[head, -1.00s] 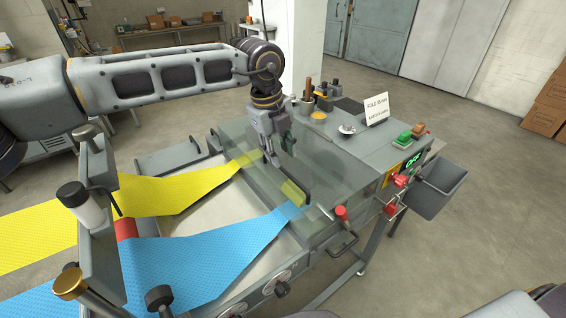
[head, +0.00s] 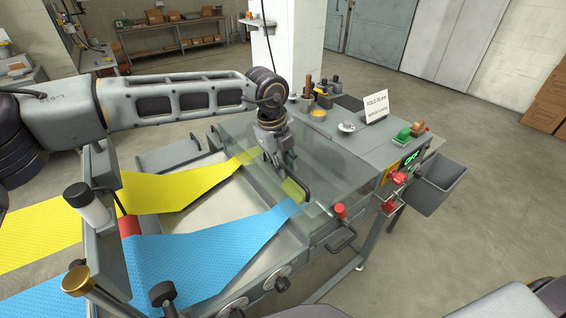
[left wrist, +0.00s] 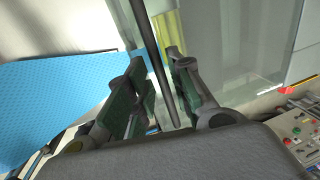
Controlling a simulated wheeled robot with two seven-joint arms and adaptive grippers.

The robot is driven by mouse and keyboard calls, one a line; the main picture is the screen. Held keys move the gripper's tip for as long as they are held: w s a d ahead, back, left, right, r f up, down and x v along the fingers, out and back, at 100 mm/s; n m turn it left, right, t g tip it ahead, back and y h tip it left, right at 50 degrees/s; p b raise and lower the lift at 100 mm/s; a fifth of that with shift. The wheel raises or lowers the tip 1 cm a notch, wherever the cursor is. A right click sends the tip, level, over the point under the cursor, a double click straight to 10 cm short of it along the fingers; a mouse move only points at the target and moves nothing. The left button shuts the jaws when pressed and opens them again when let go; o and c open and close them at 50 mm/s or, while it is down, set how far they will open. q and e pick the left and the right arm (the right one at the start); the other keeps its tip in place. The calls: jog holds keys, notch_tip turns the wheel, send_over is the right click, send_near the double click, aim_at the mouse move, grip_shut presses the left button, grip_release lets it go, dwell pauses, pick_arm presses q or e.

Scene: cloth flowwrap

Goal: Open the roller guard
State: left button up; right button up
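The roller guard (head: 325,167) is a clear, greenish cover over the rollers of the grey machine, and it looks closed. Its dark bar handle (head: 296,183) runs along the front of the cover. My left gripper (head: 279,165) is down at the handle. In the left wrist view the handle bar (left wrist: 155,65) passes between the two green-padded fingers of my left gripper (left wrist: 160,85), with gaps visible beside it. The fingers are apart and do not look clamped on the bar. My right gripper is not in view.
Yellow (head: 170,198) and blue (head: 200,252) webs run into the machine. A red-knobbed lever (head: 340,210) stands near the guard's front right corner. A grey bin (head: 436,185) hangs at right.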

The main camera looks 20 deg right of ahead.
pick_arm(q)
grip_shut()
jog(key=shift+r, duration=0.15)
